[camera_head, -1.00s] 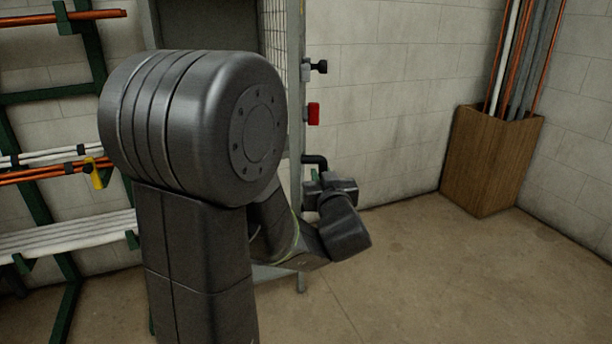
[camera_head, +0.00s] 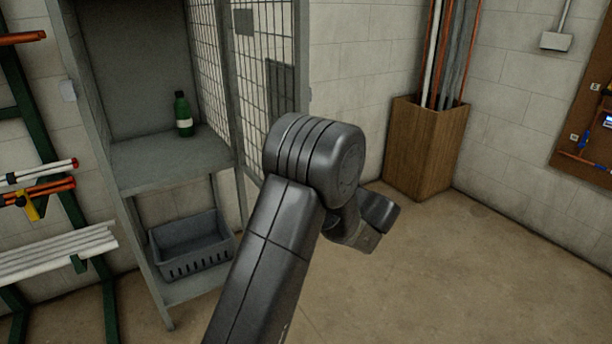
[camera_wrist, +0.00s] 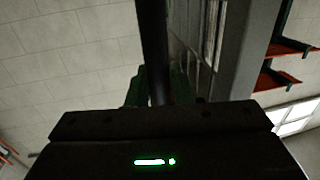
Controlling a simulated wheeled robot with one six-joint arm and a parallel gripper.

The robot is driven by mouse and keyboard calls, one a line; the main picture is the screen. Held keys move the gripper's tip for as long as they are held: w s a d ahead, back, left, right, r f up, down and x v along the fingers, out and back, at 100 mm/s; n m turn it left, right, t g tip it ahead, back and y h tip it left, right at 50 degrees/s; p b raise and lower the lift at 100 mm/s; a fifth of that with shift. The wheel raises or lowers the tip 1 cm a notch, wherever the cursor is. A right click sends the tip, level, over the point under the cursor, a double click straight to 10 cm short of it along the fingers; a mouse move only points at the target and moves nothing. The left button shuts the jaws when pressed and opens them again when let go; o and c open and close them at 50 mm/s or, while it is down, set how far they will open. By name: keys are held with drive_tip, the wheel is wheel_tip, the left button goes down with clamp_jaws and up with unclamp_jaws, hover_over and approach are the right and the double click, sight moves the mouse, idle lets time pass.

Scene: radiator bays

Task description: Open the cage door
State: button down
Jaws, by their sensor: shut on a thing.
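The cage door (camera_head: 268,105), a grey frame with wire mesh, stands swung open at the right of the grey cage (camera_head: 172,155). In the wrist view a dark upright bar, the door handle (camera_wrist: 153,35), runs between the green fingers of my gripper (camera_wrist: 158,88). The fingers are shut on this handle. The door's grey frame (camera_wrist: 247,50) shows just right of it. In the head view my arm hides the gripper, the handle and the lower outer part of the door.
Inside the cage a green bottle (camera_head: 183,114) stands on the shelf, with a grey crate (camera_head: 192,243) below. A wooden bin (camera_head: 425,150) of pipes stands in the back corner. A green rack (camera_head: 35,155) with pipes is at left. Floor at right is clear.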

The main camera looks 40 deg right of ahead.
drive_tip(key=shift+d+r+y, duration=0.15)
drive_tip(key=shift+d+y, duration=0.15)
drive_tip(key=shift+d, duration=0.35)
drive_tip(key=c, duration=1.3)
unclamp_jaws()
drive_tip(key=shift+w, duration=0.1)
drive_tip(key=shift+c, duration=0.2)
drive_tip(key=s, duration=1.4)
drive_tip(key=shift+d, duration=0.25)
drive_tip(key=shift+w, duration=0.15)
